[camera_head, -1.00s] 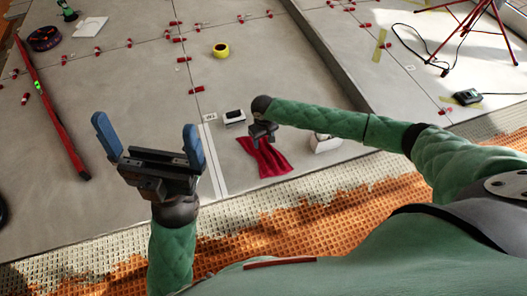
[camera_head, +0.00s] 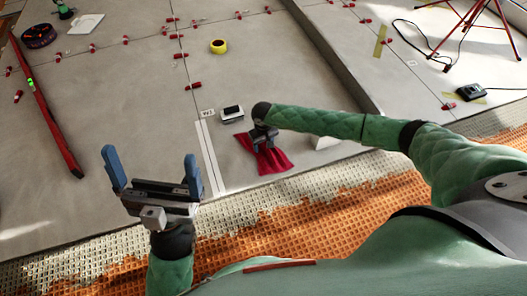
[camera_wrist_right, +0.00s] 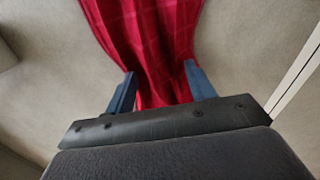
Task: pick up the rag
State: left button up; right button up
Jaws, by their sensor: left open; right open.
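The red rag (camera_head: 270,160) lies on the grey tiled floor in the head view, just below the small black-and-white block. My right gripper (camera_head: 264,138) is over its upper part and hides some of it. In the right wrist view the rag (camera_wrist_right: 150,40) runs down between the two blue fingers of my right gripper (camera_wrist_right: 160,88), which stand apart on either side of it. Whether the fingertips touch the floor cannot be told. My left gripper (camera_head: 153,170) is open and empty, its blue fingers wide apart, left of the rag.
A black-and-white block (camera_head: 232,113) lies just above the rag. A white box (camera_head: 324,142) is right of it, partly behind my right arm. White strips (camera_head: 208,160) lie to the left. A yellow tape roll (camera_head: 218,47) and several red clips stand farther off. A long red level (camera_head: 45,110) lies at left.

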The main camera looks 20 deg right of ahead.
jog(key=shift+f, duration=0.15)
jog(key=shift+c, duration=0.2)
grip_shut()
